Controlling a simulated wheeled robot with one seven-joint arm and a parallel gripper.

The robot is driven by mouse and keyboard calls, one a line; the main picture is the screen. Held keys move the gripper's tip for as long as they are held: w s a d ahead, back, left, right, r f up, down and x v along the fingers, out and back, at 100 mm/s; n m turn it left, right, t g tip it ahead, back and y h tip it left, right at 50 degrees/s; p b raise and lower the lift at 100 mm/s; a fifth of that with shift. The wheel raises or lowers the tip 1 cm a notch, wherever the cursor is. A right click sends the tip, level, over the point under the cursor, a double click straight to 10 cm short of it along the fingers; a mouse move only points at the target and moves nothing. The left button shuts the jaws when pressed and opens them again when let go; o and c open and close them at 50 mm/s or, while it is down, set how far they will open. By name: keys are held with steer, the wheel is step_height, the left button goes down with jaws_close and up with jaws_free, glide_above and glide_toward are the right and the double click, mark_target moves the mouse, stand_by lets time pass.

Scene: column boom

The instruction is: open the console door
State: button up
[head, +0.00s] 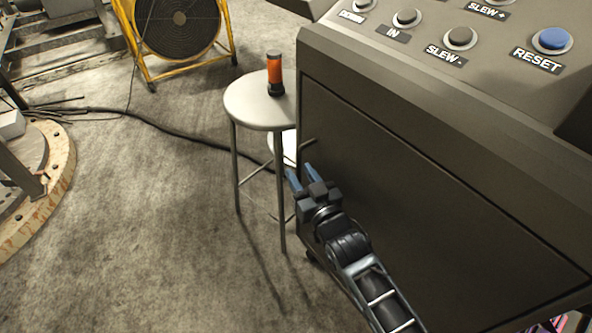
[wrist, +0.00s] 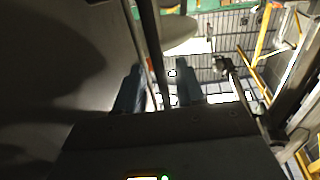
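The console (head: 340,50) stands at the right in the head view. Its dark door (head: 430,190) fills the front face and looks shut, with a thin seam around it. A small thin bar (head: 309,142) shows by its left edge; I cannot tell if it is a handle. My gripper (head: 301,174) is at the door's left edge, its two blue fingers apart. In the wrist view my gripper (wrist: 160,85) is open, with a dark upright bar (wrist: 151,45) showing between or beyond the fingers. I cannot tell what that bar is or whether anything touches it.
A round stool (head: 258,104) with an orange and black bottle (head: 275,75) on it stands just left of the console and my gripper. A yellow-framed fan (head: 178,25) is behind. A black cable (head: 180,137) crosses the floor. Floor at the lower left is clear.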

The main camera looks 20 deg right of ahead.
steer(key=shift+w+f+b, duration=0.15)
steer(key=shift+w+b, duration=0.5)
steer(key=shift+w, duration=0.95)
jaws_close()
